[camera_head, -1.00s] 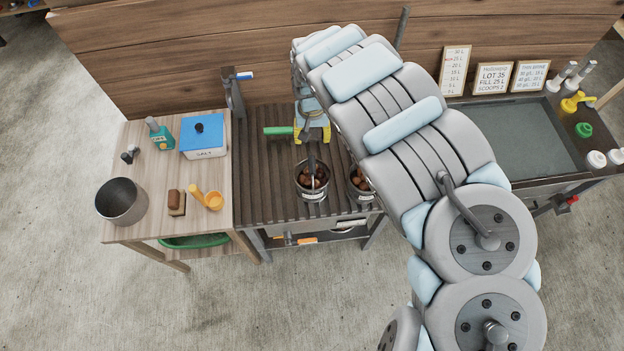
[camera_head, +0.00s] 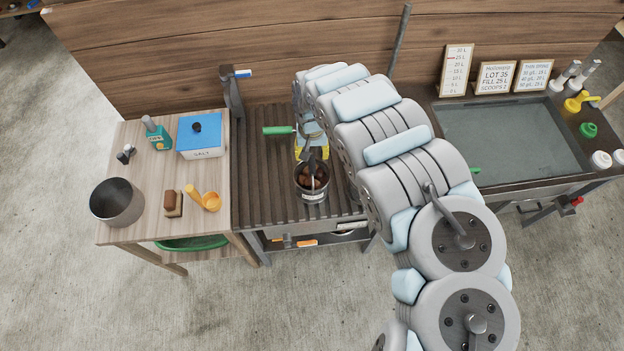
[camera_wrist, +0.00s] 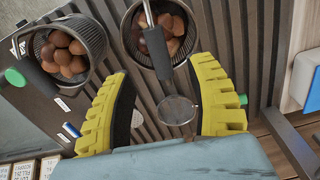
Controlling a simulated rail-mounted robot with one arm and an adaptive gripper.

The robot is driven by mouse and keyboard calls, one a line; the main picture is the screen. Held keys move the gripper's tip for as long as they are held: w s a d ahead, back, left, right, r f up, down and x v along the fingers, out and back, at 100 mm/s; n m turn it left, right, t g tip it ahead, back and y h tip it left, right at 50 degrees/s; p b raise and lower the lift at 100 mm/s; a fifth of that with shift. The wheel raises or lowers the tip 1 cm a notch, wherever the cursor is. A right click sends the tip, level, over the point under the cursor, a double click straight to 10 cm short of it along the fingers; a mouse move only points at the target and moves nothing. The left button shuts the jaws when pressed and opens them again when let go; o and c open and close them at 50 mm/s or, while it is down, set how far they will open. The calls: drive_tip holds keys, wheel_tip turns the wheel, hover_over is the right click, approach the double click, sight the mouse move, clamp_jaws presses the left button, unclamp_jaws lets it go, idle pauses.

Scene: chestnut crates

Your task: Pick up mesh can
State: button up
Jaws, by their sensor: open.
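Two dark mesh-walled cans of chestnuts show in the wrist view: one at top centre (camera_wrist: 122,42) and one at left (camera_wrist: 97,30). In the head view one can (camera_head: 313,196) stands on the slatted top, and the other is hidden behind my arm. My gripper (camera_wrist: 163,68) has two yellow fingers spread apart with nothing held. Its tips are close to the centre can's grip; contact cannot be told. In the head view my gripper (camera_head: 312,152) is just behind the can, partly covered.
A small round mesh piece (camera_wrist: 177,109) lies between the fingers in the wrist view. A green handle (camera_head: 278,130) lies left of my gripper. A wooden table (camera_head: 150,232) with a blue-lidded box (camera_head: 202,136) and a pot (camera_head: 117,202) is left; a basin (camera_head: 510,140) is right.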

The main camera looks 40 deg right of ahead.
sight(312, 163)
drive_tip(key=shift+f+p, duration=0.3)
drive_tip(key=shift+f, duration=3.05)
clamp_jaws()
